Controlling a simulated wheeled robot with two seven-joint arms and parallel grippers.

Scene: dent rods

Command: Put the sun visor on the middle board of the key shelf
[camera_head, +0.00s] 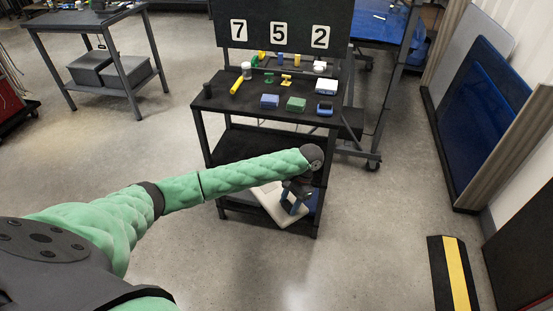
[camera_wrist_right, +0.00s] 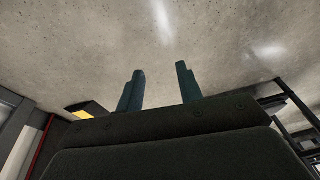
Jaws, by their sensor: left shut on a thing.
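The sun visor (camera_head: 268,203) is a flat pale beige panel low at the front of the key shelf, tilted in the picture. My left gripper (camera_head: 293,205) is shut on its right part. My left arm crosses in front of the shelf. The key shelf (camera_head: 215,104) is a black rack with a top board, a middle board (camera_head: 235,145) and a low board. The middle board's visible part is bare; my arm hides its front right. I cannot tell whether the visor touches the low board. My right gripper (camera_wrist_right: 160,84) is open and empty, with floor beyond it.
The top board holds a yellow tube (camera_head: 237,86), blue boxes (camera_head: 270,101), a green box (camera_head: 296,104) and other small items. A sign panel reading 7 5 2 stands behind. A black and yellow barrier (camera_head: 453,272) lies right. Floor in front is clear.

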